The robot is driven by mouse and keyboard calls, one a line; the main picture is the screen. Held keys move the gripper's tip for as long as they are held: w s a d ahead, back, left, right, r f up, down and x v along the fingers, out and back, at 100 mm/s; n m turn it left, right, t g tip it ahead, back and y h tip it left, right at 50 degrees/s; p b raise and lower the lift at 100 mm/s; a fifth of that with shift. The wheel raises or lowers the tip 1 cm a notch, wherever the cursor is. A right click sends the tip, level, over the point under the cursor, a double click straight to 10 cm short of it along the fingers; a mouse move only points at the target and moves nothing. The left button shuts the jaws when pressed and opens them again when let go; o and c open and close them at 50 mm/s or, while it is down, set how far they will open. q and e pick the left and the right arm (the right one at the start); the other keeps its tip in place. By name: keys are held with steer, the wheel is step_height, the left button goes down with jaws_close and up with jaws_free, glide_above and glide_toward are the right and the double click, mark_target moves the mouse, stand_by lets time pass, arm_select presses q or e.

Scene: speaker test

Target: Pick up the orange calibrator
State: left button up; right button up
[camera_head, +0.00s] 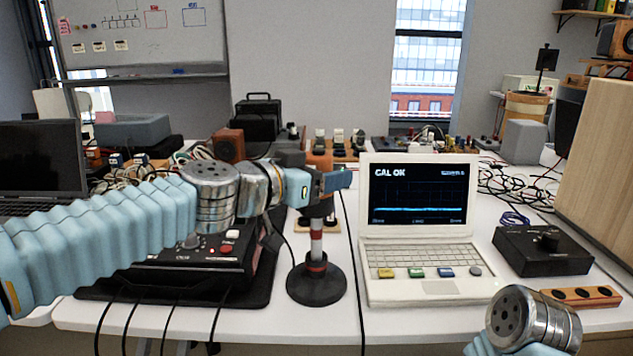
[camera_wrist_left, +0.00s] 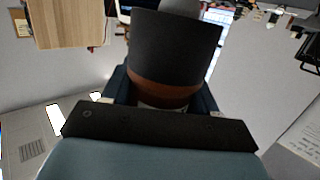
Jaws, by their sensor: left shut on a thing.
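The orange calibrator (camera_head: 319,160) shows as an orange piece just above the blue fingers of my left gripper (camera_head: 335,181). In the left wrist view the calibrator (camera_wrist_left: 165,93) is a dark cylinder with an orange-brown band, between the two fingers (camera_wrist_left: 163,98). My left gripper is shut on it. The fingers hide its lower part in the head view. A stand (camera_head: 316,283) with a round black base and a red and white post is directly below the gripper in the picture. I cannot tell whether the calibrator touches it. My right gripper is out of view; only part of that arm shows.
A white laptop (camera_head: 420,255) reading "CAL OK" stands right of the stand. A black box with a knob (camera_head: 542,250) and a wooden block with holes (camera_head: 582,297) are further right. A black device (camera_head: 205,262) lies under my left arm. Cables cross the white table.

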mark_target(313, 154)
arm_select(q)
steer(key=shift+c, duration=1)
steer(key=shift+r+p, duration=0.4)
steer(key=shift+r, duration=0.15)
step_height(313, 154, up, 3)
steer(key=shift+f+p, duration=0.15)
steer(key=shift+p, duration=0.8)
steer(key=s+a+r, duration=0.2)
steer(key=s+r, duration=0.2)
steer(key=s, duration=0.2)
steer(key=s+a+r, duration=0.2)
steer(key=s+r, duration=0.3)
steer(key=s, duration=0.2)
steer(key=shift+s+a+r+b, duration=0.15)
steer(key=shift+a+b, duration=0.1)
steer(key=shift+b, duration=0.05)
